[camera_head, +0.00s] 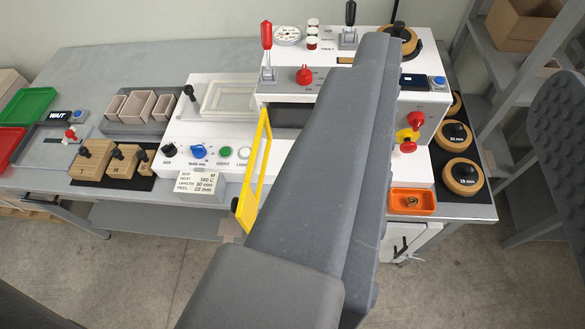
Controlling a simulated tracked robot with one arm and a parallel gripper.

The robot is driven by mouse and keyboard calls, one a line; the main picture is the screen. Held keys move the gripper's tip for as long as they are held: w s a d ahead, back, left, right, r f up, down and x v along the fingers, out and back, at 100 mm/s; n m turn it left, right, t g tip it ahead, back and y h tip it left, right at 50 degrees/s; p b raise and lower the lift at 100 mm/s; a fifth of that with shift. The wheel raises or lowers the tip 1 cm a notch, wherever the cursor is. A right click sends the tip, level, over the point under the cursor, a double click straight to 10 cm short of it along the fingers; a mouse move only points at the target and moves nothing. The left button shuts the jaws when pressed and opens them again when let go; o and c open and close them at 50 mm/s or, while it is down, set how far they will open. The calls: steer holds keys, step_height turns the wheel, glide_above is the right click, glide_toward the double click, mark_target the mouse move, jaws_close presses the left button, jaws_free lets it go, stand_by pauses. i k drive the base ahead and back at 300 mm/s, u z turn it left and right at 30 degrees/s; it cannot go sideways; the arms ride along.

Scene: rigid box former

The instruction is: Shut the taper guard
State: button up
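The taper guard looks to be the yellow frame (256,170) at the front of the white machine (305,92). It stands out from the machine's front at an angle, swung open, with a dark knob (235,204) at its near lower end. Behind it is a dark opening (287,116) in the machine, partly hidden. My grey arm crosses the middle of the view just right of the guard and covers much of the machine front. My gripper does not show, so its distance from the guard cannot be told.
A red-handled lever (267,50) and a black lever (349,22) rise from the machine top. An orange tray (412,201) and round reels (460,176) are at right. Wooden blocks (90,160) and a green tray (27,106) are at left. Floor in front is clear.

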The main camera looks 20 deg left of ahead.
mark_target(245, 207)
steer(key=z, duration=1.55)
steer(key=k, duration=1.3)
steer(key=u, duration=1.4)
steer(key=i, duration=0.55)
steer(key=u, duration=0.05)
